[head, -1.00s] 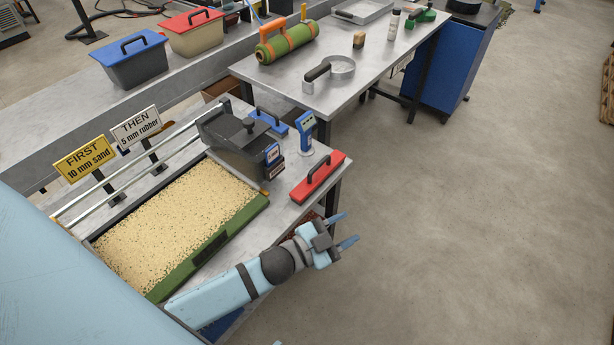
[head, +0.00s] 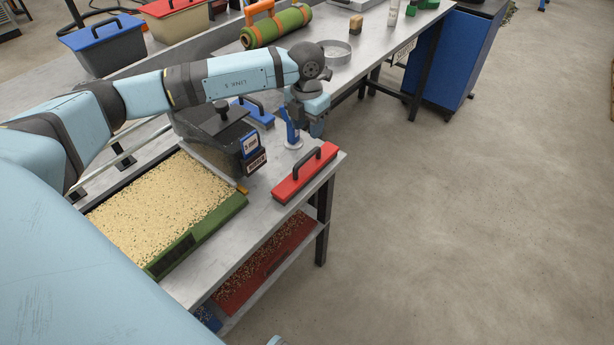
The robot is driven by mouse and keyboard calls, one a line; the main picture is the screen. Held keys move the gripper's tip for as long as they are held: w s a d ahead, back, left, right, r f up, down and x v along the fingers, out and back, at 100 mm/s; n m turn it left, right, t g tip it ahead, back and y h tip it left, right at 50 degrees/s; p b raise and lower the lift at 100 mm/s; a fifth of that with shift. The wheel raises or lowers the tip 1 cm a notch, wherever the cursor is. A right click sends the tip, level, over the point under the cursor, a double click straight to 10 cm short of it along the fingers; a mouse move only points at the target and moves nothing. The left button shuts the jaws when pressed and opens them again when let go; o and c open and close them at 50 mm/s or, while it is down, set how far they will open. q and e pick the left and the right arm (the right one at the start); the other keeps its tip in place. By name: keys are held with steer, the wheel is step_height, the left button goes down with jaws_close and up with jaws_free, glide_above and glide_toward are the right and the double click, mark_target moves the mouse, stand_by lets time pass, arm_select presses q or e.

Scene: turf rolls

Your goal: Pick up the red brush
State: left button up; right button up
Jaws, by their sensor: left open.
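The red brush (head: 305,174), a long red block with a black handle on top, lies flat on the near metal bench (head: 262,206) by its right edge. My left gripper (head: 308,122) points down above the bench, behind the brush and apart from it. It is open and holds nothing that I can see. Its fingers partly overlap a small blue-and-white upright device (head: 291,134), and I cannot tell whether they touch it.
A green-sided tray of sand-coloured granules (head: 200,235) and a dark grey hopper box (head: 218,140) stand left of the brush. A blue-handled block (head: 262,116) lies behind. A red tray (head: 268,268) is on the lower shelf. The floor to the right is clear.

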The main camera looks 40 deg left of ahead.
mark_target(307, 155)
arm_select(q)
steer(key=f, duration=1.3)
steer(key=shift+w+a+f, duration=0.25)
steer(key=shift+w+a, duration=0.05)
jaws_close()
